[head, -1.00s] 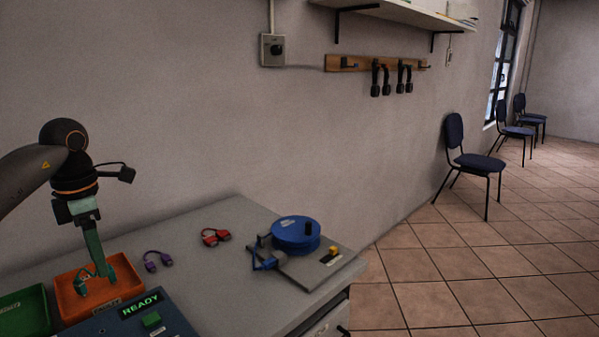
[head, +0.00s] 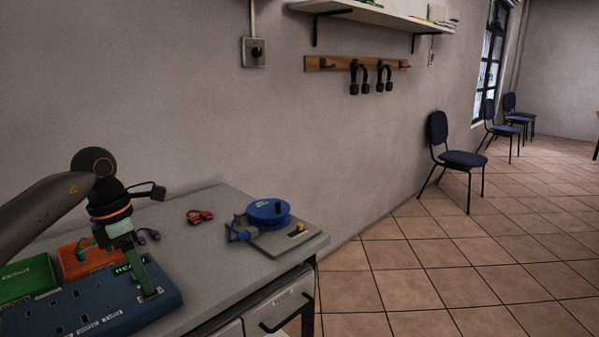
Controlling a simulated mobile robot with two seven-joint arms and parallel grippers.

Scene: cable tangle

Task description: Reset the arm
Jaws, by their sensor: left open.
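My left gripper (head: 150,290) hangs over the right part of the blue panel (head: 95,307), its fingers pointing down close to the panel top. It is open, and I see nothing held in it. The fingers cover most of the panel's lit display (head: 122,269) and the area around its green button. I cannot tell whether the fingertips touch the panel. My right gripper is out of view.
An orange tray (head: 112,257) with a teal cable (head: 82,246) and a green tray (head: 28,296) stand behind the panel. The table front (head: 215,277) is clear.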

